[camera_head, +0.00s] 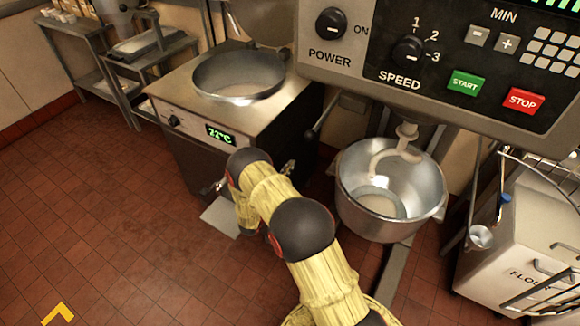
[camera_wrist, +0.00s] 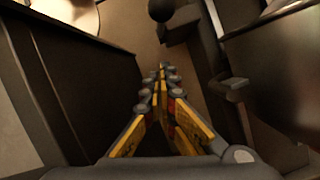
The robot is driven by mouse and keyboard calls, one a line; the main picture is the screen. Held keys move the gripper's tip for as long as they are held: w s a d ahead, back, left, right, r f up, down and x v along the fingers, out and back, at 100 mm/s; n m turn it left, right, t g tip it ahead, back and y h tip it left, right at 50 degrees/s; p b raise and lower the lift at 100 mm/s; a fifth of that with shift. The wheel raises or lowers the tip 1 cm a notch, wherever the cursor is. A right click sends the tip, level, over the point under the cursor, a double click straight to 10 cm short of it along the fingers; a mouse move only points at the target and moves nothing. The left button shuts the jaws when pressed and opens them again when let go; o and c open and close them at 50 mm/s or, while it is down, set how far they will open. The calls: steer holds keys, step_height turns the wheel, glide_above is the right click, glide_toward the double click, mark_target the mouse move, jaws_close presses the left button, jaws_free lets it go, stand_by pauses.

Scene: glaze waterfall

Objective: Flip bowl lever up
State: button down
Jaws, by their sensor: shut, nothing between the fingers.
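The bowl lever (camera_head: 322,117) is a short dark rod with a round black knob, on the left side of the mixer. It slants down and left in the head view. In the wrist view a round black knob (camera_wrist: 161,10), which looks like the lever's, is at the top, beyond my fingertips. The steel mixer bowl (camera_head: 390,190) hangs under the mixer head, with a pale hook above it and pale contents inside. My gripper (camera_wrist: 162,68) is shut and empty, with a visible gap to the knob. In the head view the fingers cannot be clearly made out.
The mixer control panel (camera_head: 440,60) overhangs the bowl. A steel kettle unit (camera_head: 235,115) with a green display stands left of the lever, leaving a narrow gap. A white flour bin (camera_head: 525,235) stands at the right.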

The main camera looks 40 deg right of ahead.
steer(key=d+r+b, duration=0.1)
steer(key=d+r, duration=0.5)
steer(key=shift+w+d+b, duration=0.3)
steer(key=shift+w+b, duration=0.05)
steer(key=shift+r, duration=0.15)
steer(key=w+d+r+g+y+p, duration=0.1)
steer(key=d+r+y+p, duration=0.1)
steer(key=r+p, duration=1)
steer(key=w+d+r+g+y+p, duration=0.1)
steer(key=d+r+y+p, duration=0.2)
steer(key=r+p, duration=1)
steer(key=shift+w+d+r+n+y, duration=0.25)
steer(key=shift+r+y, duration=0.95)
steer(key=shift+r, duration=2.1)
steer(key=shift+s+f, duration=0.1)
